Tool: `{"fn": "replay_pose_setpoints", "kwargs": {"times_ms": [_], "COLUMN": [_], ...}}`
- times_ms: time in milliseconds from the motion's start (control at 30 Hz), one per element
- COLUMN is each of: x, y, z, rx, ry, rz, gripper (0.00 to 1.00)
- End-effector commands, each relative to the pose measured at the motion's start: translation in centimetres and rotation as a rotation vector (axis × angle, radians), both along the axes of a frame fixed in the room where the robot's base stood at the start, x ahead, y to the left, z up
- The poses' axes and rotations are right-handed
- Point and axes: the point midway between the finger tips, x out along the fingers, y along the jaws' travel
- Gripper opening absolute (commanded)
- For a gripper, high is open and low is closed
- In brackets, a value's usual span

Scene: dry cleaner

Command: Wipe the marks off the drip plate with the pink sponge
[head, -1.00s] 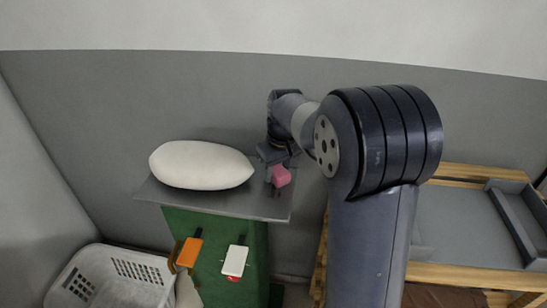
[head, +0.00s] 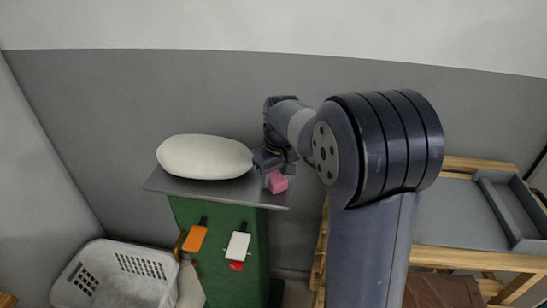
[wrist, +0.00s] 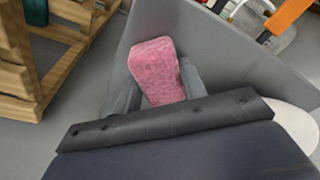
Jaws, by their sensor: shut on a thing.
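The pink sponge (head: 277,183) is held in my gripper (head: 272,172), which is shut on it. In the wrist view the sponge (wrist: 157,70) sits between the two grey fingers, over the plate's edge region. The drip plate (head: 210,190) is a grey metal sheet on top of a green stand. My gripper is at the plate's right end. I see no marks on the visible part of the plate. I cannot tell whether the sponge touches the plate. A white padded form (head: 205,157) hides much of the plate's back.
An orange-handled tool (head: 194,238) and a white one (head: 238,246) hang on the green stand's front. A white laundry basket (head: 118,275) stands at the lower left. A wooden table with a grey tray (head: 460,212) is at the right.

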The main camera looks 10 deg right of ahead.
Motion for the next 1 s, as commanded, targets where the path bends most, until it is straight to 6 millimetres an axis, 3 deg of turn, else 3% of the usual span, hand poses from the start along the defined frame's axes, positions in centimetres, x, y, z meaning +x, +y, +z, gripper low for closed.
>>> {"fn": "replay_pose_setpoints", "kwargs": {"times_ms": [100,200,700,1000], "x": [-0.2,-0.2,-0.7,-0.9], "y": [0.2,0.2,0.6,0.7], "z": [0.7,2.7,7.1,8.1], "rx": [0.000,0.000,0.000,0.000], "ry": [0.002,0.000,0.000,0.000], "rz": [0.000,-0.001,-0.004,-0.005], "gripper": [0.22,0.22,0.22,0.22]}}
